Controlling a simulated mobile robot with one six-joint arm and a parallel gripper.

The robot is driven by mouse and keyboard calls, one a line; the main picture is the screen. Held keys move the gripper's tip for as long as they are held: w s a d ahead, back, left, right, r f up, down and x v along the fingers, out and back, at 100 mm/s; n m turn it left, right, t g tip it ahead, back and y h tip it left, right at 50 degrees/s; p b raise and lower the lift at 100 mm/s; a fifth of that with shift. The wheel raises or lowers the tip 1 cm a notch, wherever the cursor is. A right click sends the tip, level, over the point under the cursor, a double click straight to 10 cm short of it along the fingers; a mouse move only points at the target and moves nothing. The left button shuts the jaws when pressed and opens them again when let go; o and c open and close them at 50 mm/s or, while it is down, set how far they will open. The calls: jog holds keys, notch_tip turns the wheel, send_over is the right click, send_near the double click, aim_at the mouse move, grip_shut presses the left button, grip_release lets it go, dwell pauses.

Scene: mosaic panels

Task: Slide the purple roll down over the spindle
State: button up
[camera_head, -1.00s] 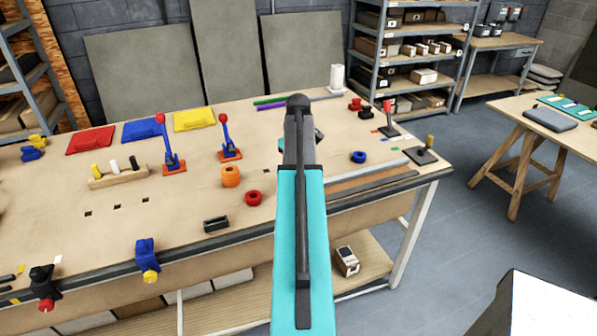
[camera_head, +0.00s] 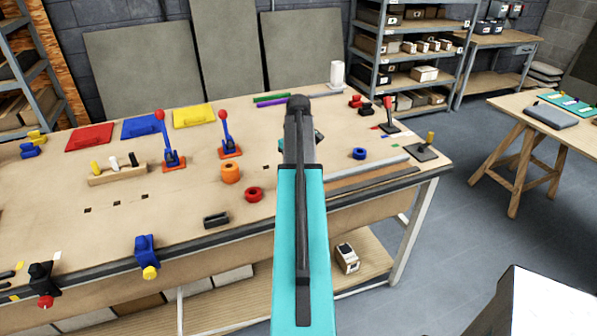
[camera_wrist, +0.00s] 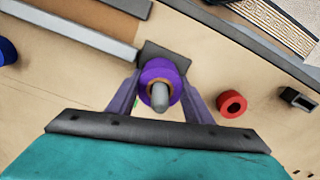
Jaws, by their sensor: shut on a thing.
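In the wrist view the purple roll (camera_wrist: 172,71), with a brown core, sits between the two fingers of my gripper (camera_wrist: 161,86), which is shut on it. The grey spindle (camera_wrist: 160,97) shows through the roll's hole, its rounded tip standing out toward the camera, so the roll is around it. A dark base plate (camera_wrist: 168,54) lies behind the roll. How much height is left between roll and plate cannot be told. In the head view my arm hides roll, spindle and fingers.
A red ring (camera_head: 254,194) and a dark open holder (camera_head: 216,220) lie on the bench nearby. A blue ring (camera_head: 359,153) and a grey rail (camera_head: 368,166) lie on the other side. An orange roll (camera_head: 231,173) and lever stands (camera_head: 229,148) are further left.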

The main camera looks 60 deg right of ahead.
jog(key=shift+f, duration=0.4)
jog(key=o, duration=1.2)
jog(key=shift+r, duration=0.15)
notch_tip(320, 180, up, 12)
jog(key=b, duration=0.4)
jog(key=shift+r, duration=0.75)
